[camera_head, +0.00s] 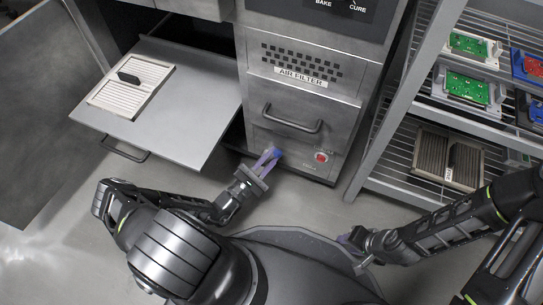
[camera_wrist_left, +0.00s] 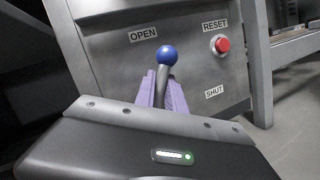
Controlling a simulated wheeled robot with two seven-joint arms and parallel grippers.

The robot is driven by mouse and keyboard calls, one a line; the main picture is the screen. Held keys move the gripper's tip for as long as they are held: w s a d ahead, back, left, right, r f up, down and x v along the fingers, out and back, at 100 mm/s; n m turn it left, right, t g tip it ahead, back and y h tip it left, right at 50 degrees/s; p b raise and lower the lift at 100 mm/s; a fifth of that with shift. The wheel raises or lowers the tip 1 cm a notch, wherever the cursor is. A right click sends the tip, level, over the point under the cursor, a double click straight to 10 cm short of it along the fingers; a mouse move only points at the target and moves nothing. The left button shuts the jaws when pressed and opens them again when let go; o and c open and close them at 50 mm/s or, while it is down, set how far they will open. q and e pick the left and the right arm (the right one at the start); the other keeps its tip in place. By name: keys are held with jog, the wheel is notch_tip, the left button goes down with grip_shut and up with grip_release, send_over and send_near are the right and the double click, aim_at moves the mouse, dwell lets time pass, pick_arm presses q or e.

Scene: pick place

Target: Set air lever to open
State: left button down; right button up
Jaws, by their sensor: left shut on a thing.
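The air lever is a dark stem with a blue ball knob (camera_wrist_left: 166,55) on a grey metal panel. In the left wrist view it points up, beside the OPEN label (camera_wrist_left: 143,35); the SHUT label (camera_wrist_left: 214,91) is lower right. My left gripper (camera_wrist_left: 163,90) is shut on the lever's stem, with its purple fingers on either side below the knob. In the head view, my left gripper (camera_head: 267,160) is at the lower front of the cabinet and partly hides the lever. My right gripper (camera_head: 350,242) is low at the right, away from the panel; its finger gap is unclear.
A red RESET button (camera_wrist_left: 222,44) is right of the lever. Above are a drawer handle (camera_head: 292,122) and the AIR FILTER grille (camera_head: 300,66). A pulled-out tray (camera_head: 190,105) holding a filter (camera_head: 132,84) is left. A wire rack (camera_head: 400,130) with boards stands right.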

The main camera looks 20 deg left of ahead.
pick_arm(q)
jog(key=shift+a, duration=0.1)
jog(key=c, duration=1.4)
grip_release()
jog(key=p+v, duration=0.1)
jog(key=v, duration=0.6)
jog(key=shift+s+p, duration=0.35)
jog(key=shift+s, duration=0.05)
jog(key=shift+f, duration=0.1)
